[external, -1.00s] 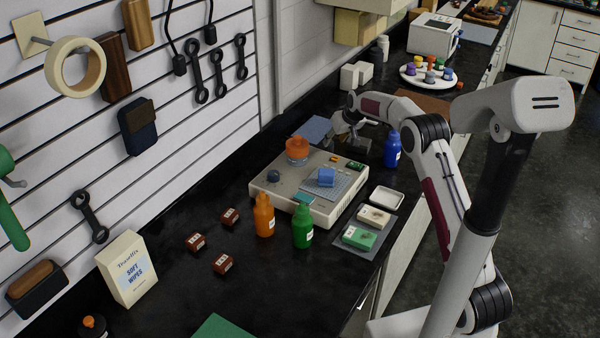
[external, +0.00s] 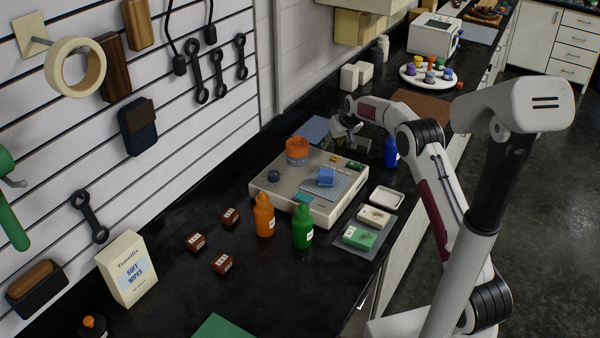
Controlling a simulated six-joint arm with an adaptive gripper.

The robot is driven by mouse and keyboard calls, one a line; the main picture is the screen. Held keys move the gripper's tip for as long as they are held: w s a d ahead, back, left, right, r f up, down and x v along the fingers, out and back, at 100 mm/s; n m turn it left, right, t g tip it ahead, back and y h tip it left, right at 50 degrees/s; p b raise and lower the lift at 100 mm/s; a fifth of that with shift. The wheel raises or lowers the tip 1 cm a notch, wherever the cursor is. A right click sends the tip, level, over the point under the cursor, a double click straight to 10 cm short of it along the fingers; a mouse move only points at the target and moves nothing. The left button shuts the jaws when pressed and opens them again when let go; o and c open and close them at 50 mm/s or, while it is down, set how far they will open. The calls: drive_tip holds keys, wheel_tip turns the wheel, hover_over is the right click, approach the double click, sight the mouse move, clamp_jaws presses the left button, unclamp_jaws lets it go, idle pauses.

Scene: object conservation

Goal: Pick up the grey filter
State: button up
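My gripper (external: 347,138) is low over the black bench, just behind the beige device. It points down beside a blue flat sheet. It is small and dark here, so its finger opening and anything between the fingers cannot be made out. I cannot identify a grey filter with certainty; the area under and behind the gripper is partly hidden by my wrist. A small grey piece (external: 429,77) stands among coloured ones on the round white tray (external: 408,78) at the back.
A blue bottle (external: 391,154) stands close to my forearm. Orange (external: 264,216) and green (external: 302,228) bottles stand in front. The bench at front centre is mostly clear.

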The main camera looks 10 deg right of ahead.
sight(330, 144)
drive_tip(key=shift+f, duration=0.1)
drive_tip(key=shift+x, duration=2.5)
drive_tip(key=shift+a, duration=0.15)
drive_tip(key=c, duration=0.9)
